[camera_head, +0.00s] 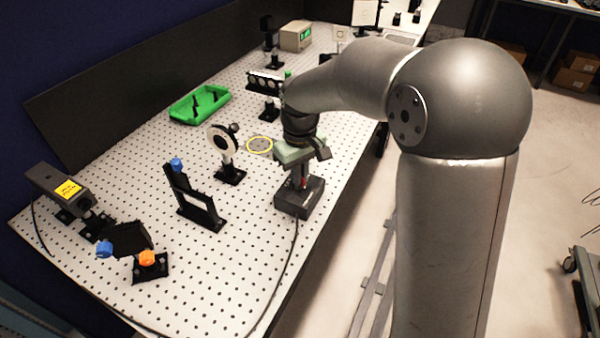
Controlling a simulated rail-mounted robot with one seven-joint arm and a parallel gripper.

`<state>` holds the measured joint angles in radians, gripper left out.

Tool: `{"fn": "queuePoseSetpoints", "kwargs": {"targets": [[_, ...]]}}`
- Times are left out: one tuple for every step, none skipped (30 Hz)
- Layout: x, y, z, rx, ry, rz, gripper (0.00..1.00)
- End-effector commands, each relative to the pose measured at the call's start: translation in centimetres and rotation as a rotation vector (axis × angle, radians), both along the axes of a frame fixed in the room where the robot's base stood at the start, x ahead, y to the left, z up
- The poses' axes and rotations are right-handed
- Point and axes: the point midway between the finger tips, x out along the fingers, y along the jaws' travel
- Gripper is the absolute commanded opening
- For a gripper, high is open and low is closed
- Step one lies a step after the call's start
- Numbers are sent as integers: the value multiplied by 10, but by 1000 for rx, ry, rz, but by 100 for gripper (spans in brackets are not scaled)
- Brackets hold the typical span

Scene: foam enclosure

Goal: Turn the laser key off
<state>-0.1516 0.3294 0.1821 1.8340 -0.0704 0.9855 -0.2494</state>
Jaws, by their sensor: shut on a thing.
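A black box (293,203) with a cable sits near the front right edge of the perforated table. My gripper (303,182) points down onto the top of this box, with its greenish body above it. The fingers are shut on the laser key, at the box's top. A small red spot shows between the fingers, but the key is mostly hidden, so its turn position cannot be told. The laser (60,190), a dark grey block with a yellow label, stands at the far left of the table.
A black mount with a blue knob (192,200) and a round ring mount (224,150) stand left of my gripper. A green tray (200,104) lies further back. An orange-knobbed mount (149,264) is at front left. The cable (285,275) runs along the table's front.

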Motion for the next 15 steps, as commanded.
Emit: {"fn": "queuePoseSetpoints", "kwargs": {"targets": [[1, 0, 2, 2, -4, 41, 0], [1, 0, 2, 2, -4, 68, 0], [1, 0, 2, 2, -4, 104, 0], [1, 0, 2, 2, -4, 131, 0], [1, 0, 2, 2, -4, 157, 0], [1, 0, 2, 2, -4, 191, 0], [1, 0, 2, 2, -4, 214, 0], [1, 0, 2, 1, -4, 237, 0], [1, 0, 2, 1, -4, 267, 0], [1, 0, 2, 1, -4, 289, 0], [1, 0, 2, 1, -4, 308, 0], [1, 0, 2, 1, -4, 334, 0], [1, 0, 2, 1, -4, 352, 0], [1, 0, 2, 1, -4, 368, 0], [1, 0, 2, 1, -4, 389, 0]]}}
